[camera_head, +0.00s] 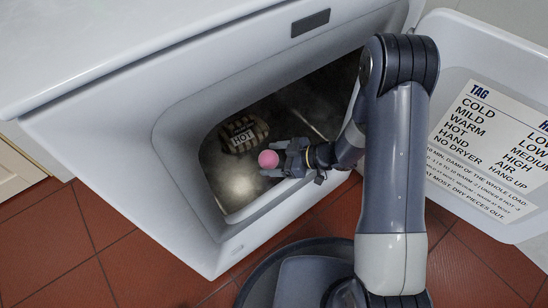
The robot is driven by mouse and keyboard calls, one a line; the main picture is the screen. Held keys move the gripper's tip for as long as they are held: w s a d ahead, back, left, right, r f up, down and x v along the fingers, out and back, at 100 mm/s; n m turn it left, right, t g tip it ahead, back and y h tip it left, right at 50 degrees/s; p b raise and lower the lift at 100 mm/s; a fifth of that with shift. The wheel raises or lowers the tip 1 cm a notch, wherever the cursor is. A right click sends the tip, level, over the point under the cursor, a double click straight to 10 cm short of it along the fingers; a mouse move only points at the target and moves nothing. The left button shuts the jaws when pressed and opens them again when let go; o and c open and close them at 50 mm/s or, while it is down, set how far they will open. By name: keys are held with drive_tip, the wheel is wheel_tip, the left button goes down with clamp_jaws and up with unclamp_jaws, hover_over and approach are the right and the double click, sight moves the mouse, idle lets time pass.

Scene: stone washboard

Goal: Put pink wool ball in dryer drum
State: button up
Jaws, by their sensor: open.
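The pink wool ball (268,159) is a small round ball inside the dryer drum opening, towards its right side. My gripper (273,160) reaches in through the opening from the right and is open. Its fingertips are right at the ball, with the ball at or between them. I cannot tell whether the ball touches the fingers or rests on the drum. The dryer drum (240,187) is a dark, partly lit cavity in the white machine. Its far right interior is hidden behind my arm.
The white dryer door (460,60) stands open at the right, with a printed chart (485,145). The opening's white rim (165,150) surrounds the cavity. Red floor tiles (70,245) lie below.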

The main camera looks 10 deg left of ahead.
drive_tip(key=shift+d+r, duration=0.15)
drive_tip(key=shift+r, duration=0.15)
drive_tip(key=p+v, duration=0.4)
drive_tip(key=v, duration=0.6)
drive_tip(key=shift+d+r+p, duration=0.1)
drive_tip(key=shift+p, duration=0.3)
drive_tip(key=shift+s+d+r, duration=0.1)
drive_tip(key=shift+d+r, duration=0.05)
drive_tip(key=shift+d, duration=0.5)
drive_tip(key=shift+c, duration=0.5)
